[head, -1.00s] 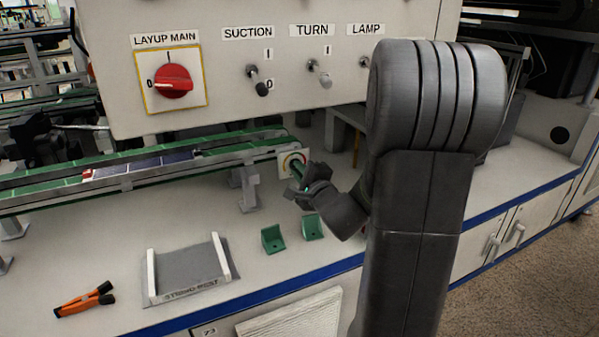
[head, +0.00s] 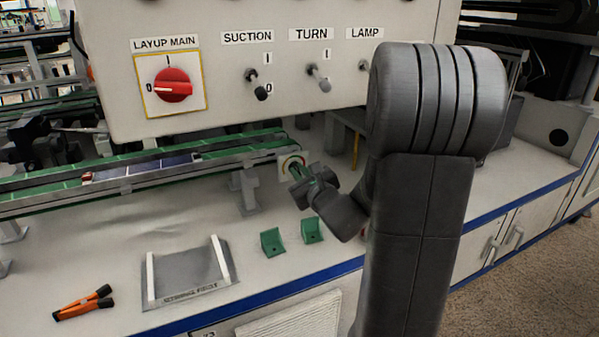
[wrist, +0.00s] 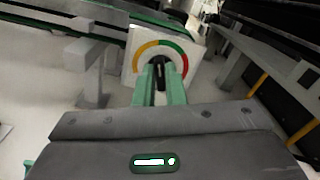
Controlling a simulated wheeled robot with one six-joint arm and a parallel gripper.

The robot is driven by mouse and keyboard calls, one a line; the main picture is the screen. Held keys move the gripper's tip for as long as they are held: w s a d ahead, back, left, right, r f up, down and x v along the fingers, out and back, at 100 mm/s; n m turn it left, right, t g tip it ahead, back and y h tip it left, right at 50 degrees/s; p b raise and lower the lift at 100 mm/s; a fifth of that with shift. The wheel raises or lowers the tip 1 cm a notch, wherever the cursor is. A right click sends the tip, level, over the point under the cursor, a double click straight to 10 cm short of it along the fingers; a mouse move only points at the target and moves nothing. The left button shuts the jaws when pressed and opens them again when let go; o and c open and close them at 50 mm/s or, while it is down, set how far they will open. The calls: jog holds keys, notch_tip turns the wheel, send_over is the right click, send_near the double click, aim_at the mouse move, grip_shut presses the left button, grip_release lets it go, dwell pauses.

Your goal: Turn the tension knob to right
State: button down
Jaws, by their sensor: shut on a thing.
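The tension knob (wrist: 158,72) is a small dark knob on a white dial plate (wrist: 193,76) with a yellow, green and red arc. The plate also shows in the head view (head: 286,160), at the end of the conveyor. My gripper (wrist: 158,88) faces the plate, its two green fingers on either side of the knob and shut on it. In the head view my gripper (head: 297,172) covers the knob and part of the plate. The knob's exact angle is hard to read.
A white control panel (head: 222,90) with a red switch and toggles hangs above. The green conveyor (head: 130,171) runs left. Two green brackets (head: 312,230), a grey rest (head: 190,272) and orange-handled pliers (head: 82,303) lie on the bench, with clear bench between them.

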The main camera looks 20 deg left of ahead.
jog(key=m+p, duration=0.1)
jog(key=m, duration=0.3)
jog(key=shift+d, duration=0.1)
jog(key=shift+f+m+p, duration=0.1)
jog(key=shift+m+p, duration=0.4)
jog(key=shift+m, duration=0.5)
jog(key=c, duration=1.5)
grip_release()
jog(key=shift+w, duration=0.1)
jog(key=p+v, duration=0.2)
jog(key=v, duration=1.2)
jog(key=b+x, duration=0.2)
jog(key=x, duration=1.2)
